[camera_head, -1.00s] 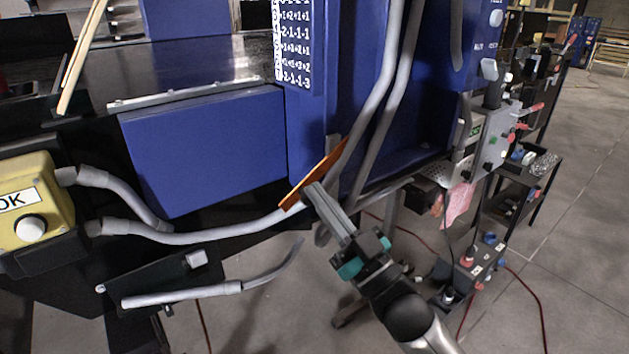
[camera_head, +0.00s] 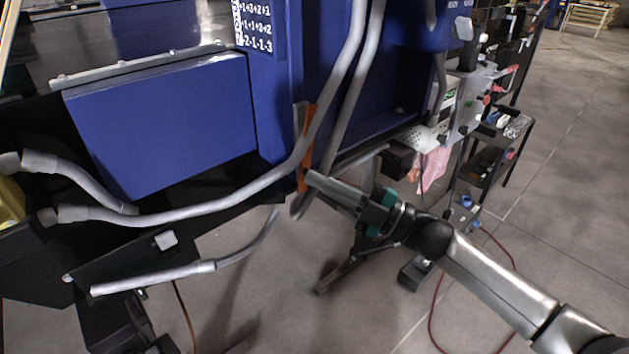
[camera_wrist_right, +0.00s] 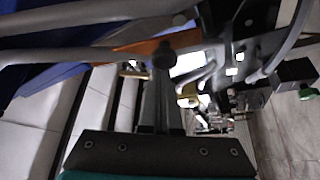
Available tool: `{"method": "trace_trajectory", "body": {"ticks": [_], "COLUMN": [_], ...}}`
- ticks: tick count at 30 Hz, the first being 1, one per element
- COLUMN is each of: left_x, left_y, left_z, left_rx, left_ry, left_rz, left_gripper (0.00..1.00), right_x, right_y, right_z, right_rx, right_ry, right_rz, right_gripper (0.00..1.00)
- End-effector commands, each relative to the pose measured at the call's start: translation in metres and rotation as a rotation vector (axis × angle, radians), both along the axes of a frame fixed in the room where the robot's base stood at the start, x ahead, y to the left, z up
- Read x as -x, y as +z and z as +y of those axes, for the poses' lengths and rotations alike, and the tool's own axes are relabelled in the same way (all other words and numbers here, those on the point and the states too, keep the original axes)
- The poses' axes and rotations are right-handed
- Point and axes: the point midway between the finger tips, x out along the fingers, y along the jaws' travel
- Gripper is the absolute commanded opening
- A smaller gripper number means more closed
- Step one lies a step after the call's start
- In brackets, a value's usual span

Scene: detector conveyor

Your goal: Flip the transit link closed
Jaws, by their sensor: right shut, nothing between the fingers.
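The orange bar (camera_head: 302,178), which I take as the transit link, stands close to upright at the lower right corner of the blue housing, partly hidden behind a grey hose. My right gripper (camera_head: 311,178) is shut and empty, its fingertips at the bar's lower end, on the right side. They look to be touching it, but contact is not certain. In the right wrist view, the orange bar (camera_wrist_right: 142,48) lies just beyond the shut fingers (camera_wrist_right: 163,55). My left gripper is not in view.
Grey hoses (camera_head: 345,90) run down past the bar and left along the blue housing (camera_head: 165,125). A grey control box (camera_head: 468,98) and dark shelves stand to the right. The floor (camera_head: 560,190) at right is clear apart from a red cable.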

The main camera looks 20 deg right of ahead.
Motion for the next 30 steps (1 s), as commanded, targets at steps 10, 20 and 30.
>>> {"method": "trace_trajectory", "body": {"ticks": [10,20,30], "left_x": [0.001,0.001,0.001], "left_y": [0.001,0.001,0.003], "left_z": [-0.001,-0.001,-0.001], "left_rx": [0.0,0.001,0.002], "left_ry": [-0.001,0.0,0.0], "left_rz": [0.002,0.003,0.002], "left_gripper": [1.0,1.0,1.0], "right_x": [-0.005,-0.005,-0.006], "right_y": [-0.003,-0.003,-0.001], "right_z": [-0.012,-0.014,-0.013], "right_rx": [0.124,0.141,0.14], "right_ry": [-0.001,-0.002,-0.002], "right_rz": [-0.043,-0.051,-0.05], "right_gripper": [0.0,0.0,0.0]}}
